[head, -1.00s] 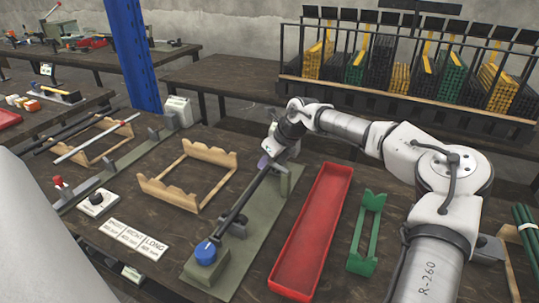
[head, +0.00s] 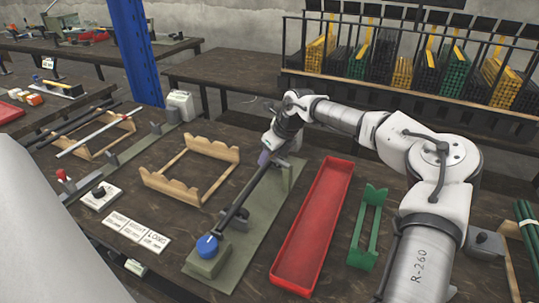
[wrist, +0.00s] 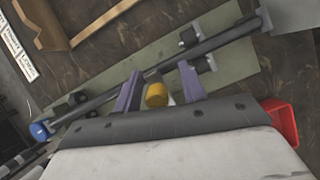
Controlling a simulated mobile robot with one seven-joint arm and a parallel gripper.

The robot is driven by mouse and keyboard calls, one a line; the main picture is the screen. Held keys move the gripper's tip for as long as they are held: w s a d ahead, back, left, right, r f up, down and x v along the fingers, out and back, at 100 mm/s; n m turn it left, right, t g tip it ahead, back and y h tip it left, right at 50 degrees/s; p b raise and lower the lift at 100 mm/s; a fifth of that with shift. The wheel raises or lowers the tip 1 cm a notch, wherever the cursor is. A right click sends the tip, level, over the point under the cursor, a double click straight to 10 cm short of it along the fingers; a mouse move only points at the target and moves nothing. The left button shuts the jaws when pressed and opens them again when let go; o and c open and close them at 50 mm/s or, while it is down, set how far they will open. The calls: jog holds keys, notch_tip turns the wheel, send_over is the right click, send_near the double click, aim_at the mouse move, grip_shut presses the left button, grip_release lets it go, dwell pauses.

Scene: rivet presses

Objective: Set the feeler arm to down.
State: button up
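A long dark rod (head: 233,213) lies over a grey-green plate (head: 232,267), with a blue knob (head: 207,246) on a block at its near end. The rod (wrist: 215,43) and blue knob (wrist: 39,131) also show in the wrist view. My gripper (wrist: 160,72) is above the plate's far half. Its two purple fingers stand apart, with the rod crossing at their tips. A yellow cylinder (wrist: 156,95) shows between the fingers with a gap on each side. It may be the feeler arm's end; I cannot tell. The feeler arm's position is not clear.
A red tray (head: 315,225) and a green rack (head: 366,228) stand right of the plate. A wooden cradle (head: 190,170) stands left of it. A label card (head: 137,231) and a box with a black knob (head: 99,194) are near the left edge.

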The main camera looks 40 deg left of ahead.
aim_at(286, 165)
jog(key=shift+s, duration=0.1)
jog(key=b+v, duration=0.1)
jog(key=v, duration=1.2)
jog(key=shift+d+r+b, duration=0.15)
jog(key=shift+r+b, duration=0.2)
jog(key=shift+b, duration=0.05)
